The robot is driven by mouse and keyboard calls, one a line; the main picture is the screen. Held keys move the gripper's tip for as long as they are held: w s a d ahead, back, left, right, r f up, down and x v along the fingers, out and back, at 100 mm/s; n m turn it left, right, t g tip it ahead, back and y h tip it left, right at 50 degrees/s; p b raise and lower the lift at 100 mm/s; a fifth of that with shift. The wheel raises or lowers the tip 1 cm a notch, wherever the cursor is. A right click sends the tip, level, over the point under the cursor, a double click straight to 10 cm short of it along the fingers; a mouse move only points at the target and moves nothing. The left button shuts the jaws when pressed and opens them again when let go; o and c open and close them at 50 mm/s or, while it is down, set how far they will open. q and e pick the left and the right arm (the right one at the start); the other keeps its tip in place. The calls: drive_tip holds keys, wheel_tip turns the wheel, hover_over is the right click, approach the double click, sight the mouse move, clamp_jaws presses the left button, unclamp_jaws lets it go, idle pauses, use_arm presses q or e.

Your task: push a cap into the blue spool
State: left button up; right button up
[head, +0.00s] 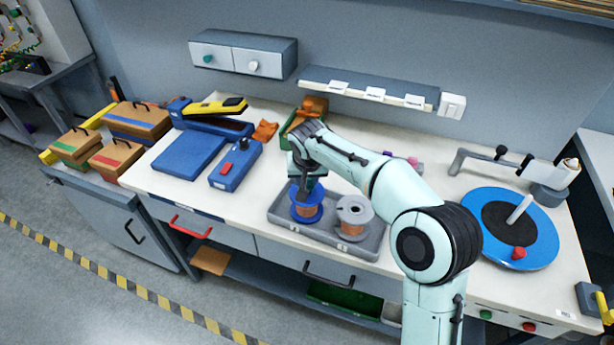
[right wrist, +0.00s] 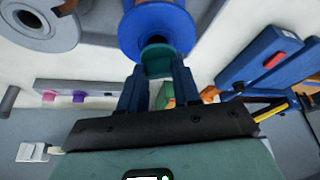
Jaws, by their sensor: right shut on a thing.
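The blue spool (head: 306,214), wound with copper wire, stands upright in a grey tray (head: 392,238). My right gripper (head: 308,180) is just above it, pointing down. In the right wrist view, the fingers of my right gripper (right wrist: 160,82) are shut on a teal-green cap (right wrist: 158,62). The cap is at the centre hole of the blue spool (right wrist: 134,35), with part of the dark hole showing past its edge. I cannot tell whether the cap touches the spool. My left gripper is not in view.
A grey spool (head: 355,208) stands close by in the same tray. A blue box with a red button (head: 236,165) lies left of the tray. A blue disc turntable (head: 540,241) is at the right. Pink (right wrist: 48,97) and purple (right wrist: 79,96) pieces sit on a grey rack.

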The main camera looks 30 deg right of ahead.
sight(307, 186)
drive_tip(key=shift+f, duration=0.1)
drive_tip(key=shift+f+b, duration=0.75)
drive_tip(key=shift+f, duration=0.35)
drive_tip(key=shift+s+f, duration=0.1)
drive_tip(key=shift+f, duration=0.2)
drive_tip(key=o, duration=1.1)
drive_tip(key=shift+r, duration=0.1)
drive_tip(key=shift+r, duration=0.1)
drive_tip(key=shift+r, duration=0.25)
drive_tip(key=p+v, duration=0.1)
drive_tip(key=v, duration=1.1)
drive_tip(key=shift+s+a+r, duration=0.15)
drive_tip(key=shift+r, duration=0.15)
